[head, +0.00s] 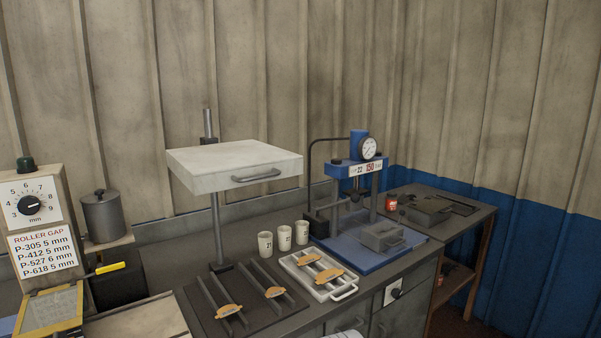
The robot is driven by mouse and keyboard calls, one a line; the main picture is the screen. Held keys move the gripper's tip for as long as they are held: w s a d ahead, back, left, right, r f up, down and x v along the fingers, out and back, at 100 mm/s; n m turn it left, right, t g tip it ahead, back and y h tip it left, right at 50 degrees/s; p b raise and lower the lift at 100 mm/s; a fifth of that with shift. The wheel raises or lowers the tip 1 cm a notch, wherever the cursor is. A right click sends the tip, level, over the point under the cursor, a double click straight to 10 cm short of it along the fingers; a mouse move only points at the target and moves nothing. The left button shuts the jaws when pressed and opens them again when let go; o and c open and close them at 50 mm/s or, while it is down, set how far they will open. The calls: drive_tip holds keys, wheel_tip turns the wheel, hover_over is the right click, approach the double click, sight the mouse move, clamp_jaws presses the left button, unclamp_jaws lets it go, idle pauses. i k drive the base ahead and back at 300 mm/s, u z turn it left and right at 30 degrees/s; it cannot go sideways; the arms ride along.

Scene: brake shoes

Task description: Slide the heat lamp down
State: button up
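The heat lamp appears to be the wide white box-shaped hood (215,163) with a grey bar handle (256,175) on its front face. It sits high on a vertical metal post (216,230), with a short length of post showing above it. Below the hood, well apart from it, a dark rack (205,318) with rails holds orange-tan brake shoes (228,310). The hood's underside is hidden. My gripper is not in view; only a small pale shape, perhaps part of my arm, shows at the bottom edge.
A white tray (345,294) with more shoes and several pale cups (265,244) stand right of the post. A blue press with a dial gauge (368,148) is further right. A roller gap panel (42,254) and grey pot (103,216) are left. Space before the handle looks clear.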

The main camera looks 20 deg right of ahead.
sight(212, 167)
drive_tip(key=u, duration=0.3)
drive_tip(key=k, duration=0.4)
drive_tip(key=u, duration=1.3)
drive_tip(key=i, duration=1.05)
drive_tip(key=z, duration=0.55)
